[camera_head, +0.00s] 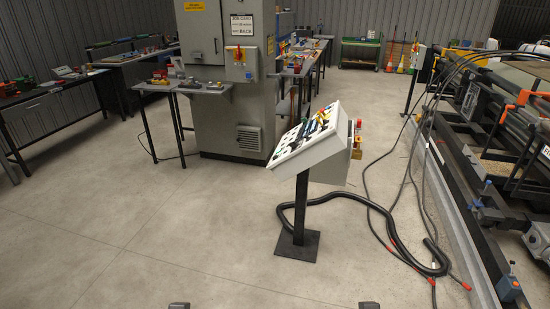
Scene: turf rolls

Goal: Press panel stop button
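A white control panel (338,168) with a sloped face stands on a black post (300,208) in the middle of the floor. Its face carries several small buttons and labels in white, black, blue and yellow, too small to tell apart. A small red part (358,123) sticks out at its right side, above a yellowish part (356,154). I cannot tell which part is the stop button. Two small dark tips, which look like my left gripper (180,305) and my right gripper (369,305), show at the bottom edge, far from the panel. Their fingers are cut off from view.
A thick black hose (345,196) and cables (408,170) lie behind and right of the post's square base (297,246). A grey cabinet (220,115) and workbenches stand behind and left. A long machine (480,170) fills the right. The floor in front is clear.

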